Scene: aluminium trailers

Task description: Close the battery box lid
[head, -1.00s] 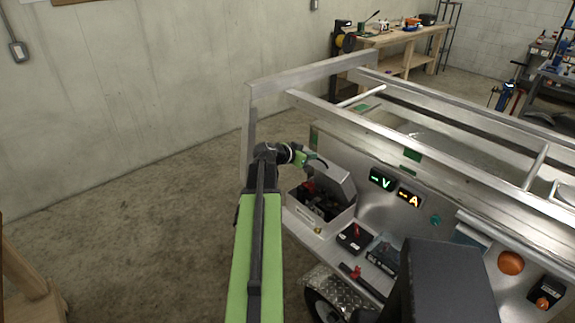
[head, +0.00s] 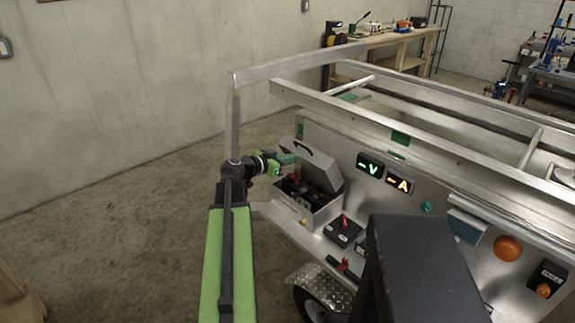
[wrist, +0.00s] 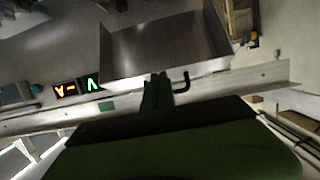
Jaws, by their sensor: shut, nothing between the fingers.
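The battery box (head: 318,214) is an aluminium box on the trailer's front shelf, with dark contents and red parts inside. Its lid (head: 322,168) stands open, tilted up, with a black handle (head: 303,148) on it. My gripper (head: 290,159) is shut and empty at the lid's left edge; I cannot tell whether it touches. In the wrist view the shut fingers (wrist: 157,92) show close to a grey metal panel (wrist: 165,45), which looks like the lid. A black hook-like piece beside the fingers looks like the handle.
Lit V and A displays (head: 383,175) are on the panel right of the box. A black switch box with a red key (head: 342,230) sits on the shelf. Trailer rails (head: 400,139) run above and behind. Open floor (head: 130,220) lies to the left.

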